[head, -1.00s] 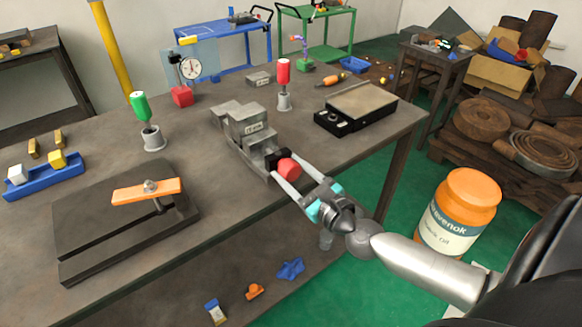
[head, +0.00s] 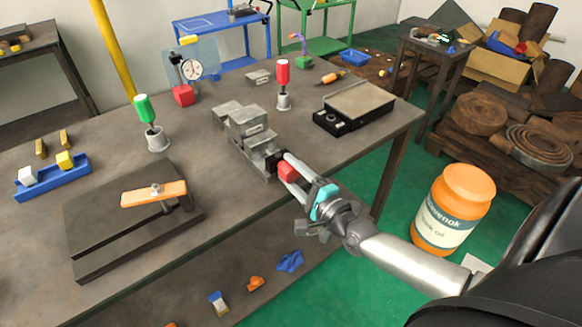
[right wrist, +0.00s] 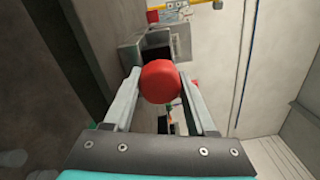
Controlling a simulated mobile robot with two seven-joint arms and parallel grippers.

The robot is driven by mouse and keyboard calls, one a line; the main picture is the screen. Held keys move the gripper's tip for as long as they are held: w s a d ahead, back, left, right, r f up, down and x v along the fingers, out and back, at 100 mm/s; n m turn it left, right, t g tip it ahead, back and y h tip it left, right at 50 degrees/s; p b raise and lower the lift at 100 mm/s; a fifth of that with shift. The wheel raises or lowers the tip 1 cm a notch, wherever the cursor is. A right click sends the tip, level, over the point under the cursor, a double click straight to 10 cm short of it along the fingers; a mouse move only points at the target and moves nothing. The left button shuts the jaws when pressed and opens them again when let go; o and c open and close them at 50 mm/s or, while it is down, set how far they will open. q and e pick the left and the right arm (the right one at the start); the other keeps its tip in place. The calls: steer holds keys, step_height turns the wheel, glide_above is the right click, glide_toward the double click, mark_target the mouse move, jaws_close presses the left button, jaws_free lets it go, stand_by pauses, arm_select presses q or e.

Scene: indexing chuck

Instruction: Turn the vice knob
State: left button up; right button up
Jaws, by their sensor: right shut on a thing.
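The grey metal vice (head: 250,132) sits near the front edge of the workbench. Its red knob (head: 287,172) faces the front of the bench. My right gripper (head: 290,170) reaches in from the lower right and is shut on the red knob. In the right wrist view the red knob (right wrist: 160,81) lies between the two fingers, with the grey vice body (right wrist: 150,45) behind it. In the head view a finger partly covers the knob. My left gripper is not in view.
On the workbench (head: 215,190), a black plate with an orange clamp bar (head: 153,194) stands left of the vice. A red-handled tool in a holder (head: 283,85) and a grey box (head: 355,105) stand behind and right. An orange jar (head: 455,210) is right of the bench.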

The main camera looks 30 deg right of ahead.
steer(key=n+p, duration=0.1)
steer(key=n, duration=0.1)
steer(key=n+p, duration=0.1)
steer(key=n, duration=0.1)
steer(key=n+p, duration=0.1)
steer(key=n, duration=0.1)
steer(key=shift+r+n, duration=0.25)
steer(key=shift+n, duration=0.05)
steer(key=n+p, duration=0.2)
steer(key=n, duration=0.3)
steer(key=n+p, duration=0.2)
steer(key=n, duration=0.4)
steer(key=shift+a+n+p, duration=0.1)
steer(key=shift+n+p, duration=0.25)
steer(key=shift+n, duration=0.05)
steer(key=n+p, duration=0.1)
steer(key=n, duration=0.9)
steer(key=shift+a+n, duration=0.15)
steer(key=shift+n, duration=0.25)
steer(key=n, duration=0.5)
steer(key=shift+f, duration=0.15)
steer(key=n+b, duration=0.1)
steer(key=n, duration=0.4)
steer(key=shift+b, duration=0.3)
steer(key=n+b, duration=0.2)
steer(key=n, duration=0.4)
steer(key=shift+f, duration=0.1)
